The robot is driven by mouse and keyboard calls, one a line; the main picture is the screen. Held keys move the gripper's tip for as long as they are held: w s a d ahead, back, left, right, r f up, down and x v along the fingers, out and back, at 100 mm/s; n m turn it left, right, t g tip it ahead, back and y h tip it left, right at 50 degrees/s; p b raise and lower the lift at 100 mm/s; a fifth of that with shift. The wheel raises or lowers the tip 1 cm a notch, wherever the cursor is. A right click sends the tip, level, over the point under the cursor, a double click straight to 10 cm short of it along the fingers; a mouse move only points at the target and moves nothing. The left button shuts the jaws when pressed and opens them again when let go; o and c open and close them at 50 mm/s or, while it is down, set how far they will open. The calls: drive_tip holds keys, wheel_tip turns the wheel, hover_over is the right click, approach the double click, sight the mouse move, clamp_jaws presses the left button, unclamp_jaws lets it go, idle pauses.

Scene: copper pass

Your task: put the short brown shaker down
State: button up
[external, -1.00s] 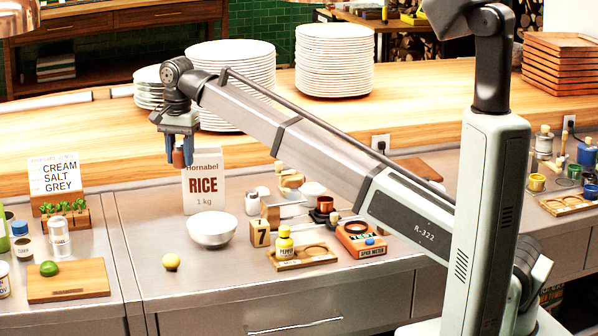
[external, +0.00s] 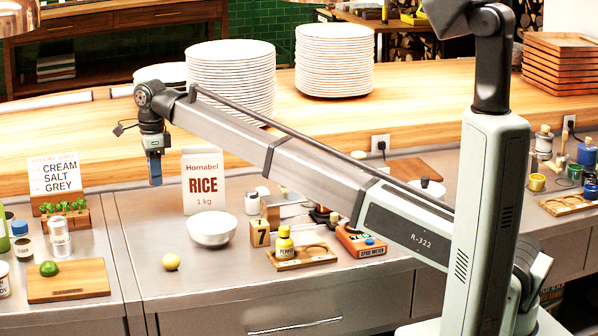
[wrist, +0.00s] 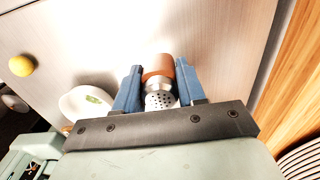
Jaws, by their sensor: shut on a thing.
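The short brown shaker (wrist: 159,68) is between the two blue fingers of my gripper (external: 155,182), which is shut on it. In the wrist view its perforated metal top (wrist: 161,100) faces the camera and its brown body points away toward the grey counter. In the external view the near finger hides the shaker. My gripper hangs above the steel counter (external: 150,225), left of the rice box (external: 203,180). I cannot tell exactly how high the shaker is, but it appears clear of the surface.
A white bowl (external: 211,230) and a lemon (external: 171,262) stand on the counter to the right and in front. A sign (external: 55,180), a planter (external: 66,216) and a cutting board (external: 68,281) with a lime are at left. The wooden ledge (external: 110,130) runs behind.

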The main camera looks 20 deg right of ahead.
sight(159, 217)
wheel_tip(159, 217, down, 9)
drive_tip(key=shift+r, duration=0.1)
idle(0.4)
drive_tip(key=o, duration=1)
drive_tip(key=shift+f, duration=0.2)
drive_tip(key=shift+o, duration=0.3)
wheel_tip(159, 217, up, 12)
drive_tip(key=shift+r, duration=0.15)
